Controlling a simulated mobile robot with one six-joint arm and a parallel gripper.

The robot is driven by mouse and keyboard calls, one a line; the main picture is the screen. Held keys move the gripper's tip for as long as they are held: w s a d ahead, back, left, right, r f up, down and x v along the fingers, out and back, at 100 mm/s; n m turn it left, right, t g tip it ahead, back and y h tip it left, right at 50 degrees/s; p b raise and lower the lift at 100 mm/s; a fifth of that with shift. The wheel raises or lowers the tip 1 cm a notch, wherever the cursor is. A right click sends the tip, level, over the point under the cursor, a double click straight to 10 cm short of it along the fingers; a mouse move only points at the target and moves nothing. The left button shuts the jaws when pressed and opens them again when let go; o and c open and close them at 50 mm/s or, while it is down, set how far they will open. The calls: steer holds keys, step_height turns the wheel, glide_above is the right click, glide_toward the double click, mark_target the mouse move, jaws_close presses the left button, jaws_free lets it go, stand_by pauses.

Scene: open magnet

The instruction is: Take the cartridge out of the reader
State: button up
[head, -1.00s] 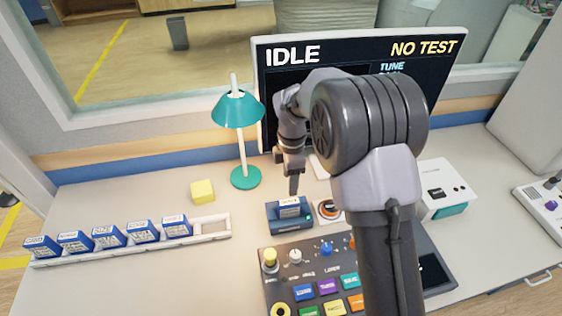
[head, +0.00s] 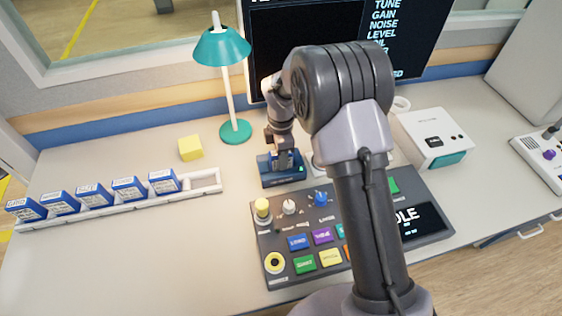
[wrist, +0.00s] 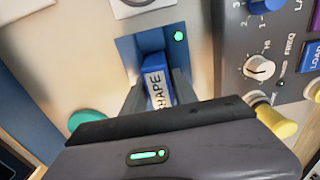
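A blue cartridge (wrist: 154,82) with a white label reading SHAPE stands in the blue reader (head: 268,179). The reader's slot plate and a green light also show in the wrist view (wrist: 126,48). My gripper (head: 281,157) is down at the reader. In the wrist view its two dark fingers (wrist: 157,88) stand on either side of the cartridge. Whether they press on it or stand slightly apart I cannot tell. The cartridge's lower end is hidden in the reader.
Several blue cartridges stand in a white rack (head: 205,180) at the left. A teal lamp (head: 235,130) and a yellow cube (head: 190,148) stand behind. A control panel (head: 262,235) with knobs and buttons lies close in front of the reader. A white device (head: 425,130) is at the right.

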jaws_close()
